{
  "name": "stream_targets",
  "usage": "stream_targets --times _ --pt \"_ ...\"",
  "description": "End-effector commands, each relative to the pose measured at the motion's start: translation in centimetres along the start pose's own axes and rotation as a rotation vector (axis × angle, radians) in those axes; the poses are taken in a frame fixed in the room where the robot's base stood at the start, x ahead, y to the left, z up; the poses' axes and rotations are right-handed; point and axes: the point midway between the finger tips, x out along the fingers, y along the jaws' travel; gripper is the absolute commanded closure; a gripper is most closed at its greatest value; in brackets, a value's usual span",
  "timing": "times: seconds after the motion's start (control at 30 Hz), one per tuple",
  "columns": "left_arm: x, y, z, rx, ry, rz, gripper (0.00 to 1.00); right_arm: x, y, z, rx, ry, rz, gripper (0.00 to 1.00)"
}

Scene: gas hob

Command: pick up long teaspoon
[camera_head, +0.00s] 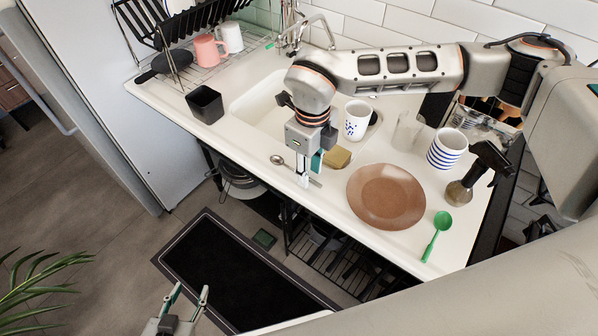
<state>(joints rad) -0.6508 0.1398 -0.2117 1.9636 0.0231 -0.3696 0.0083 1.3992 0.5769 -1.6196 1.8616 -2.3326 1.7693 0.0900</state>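A metal teaspoon (277,160) lies on the pale counter near its front edge, in front of the sink. Its bowl points left and its handle runs right, partly hidden behind my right gripper. My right gripper (304,181) points down over the handle, with its fingertips at or very close to it. I cannot tell whether the fingers are closed on it. My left gripper (188,293) is open and empty, low over the floor at the bottom left, far from the spoon. A green spoon (437,235) lies at the counter's right end.
A black container (205,104) stands left of the sink.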

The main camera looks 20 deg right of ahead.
Motion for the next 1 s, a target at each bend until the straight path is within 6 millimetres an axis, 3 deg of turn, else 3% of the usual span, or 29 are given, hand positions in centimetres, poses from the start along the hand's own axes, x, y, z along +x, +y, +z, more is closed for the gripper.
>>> stream_targets --times 0.33,0.43,0.47,1.0 --pt "0.14 -0.09 -0.21 0.001 0.004 -0.001 0.6 0.99 0.03 0.02 -0.001 -0.001 0.001 0.73" --pt "0.14 -0.1 -0.23 0.001 0.005 -0.001 0.6 0.98 0.03 0.02 -0.001 -0.001 0.001 0.96" --pt "0.14 -0.1 -0.24 0.001 0.005 -0.001 0.6 0.97 0.03 0.02 -0.001 -0.001 0.001 1.0" --pt "0.08 -0.15 -0.52 0.001 0.009 -0.002 0.6 0.06 0.0 0.07 -0.001 -0.002 0.0 1.0"
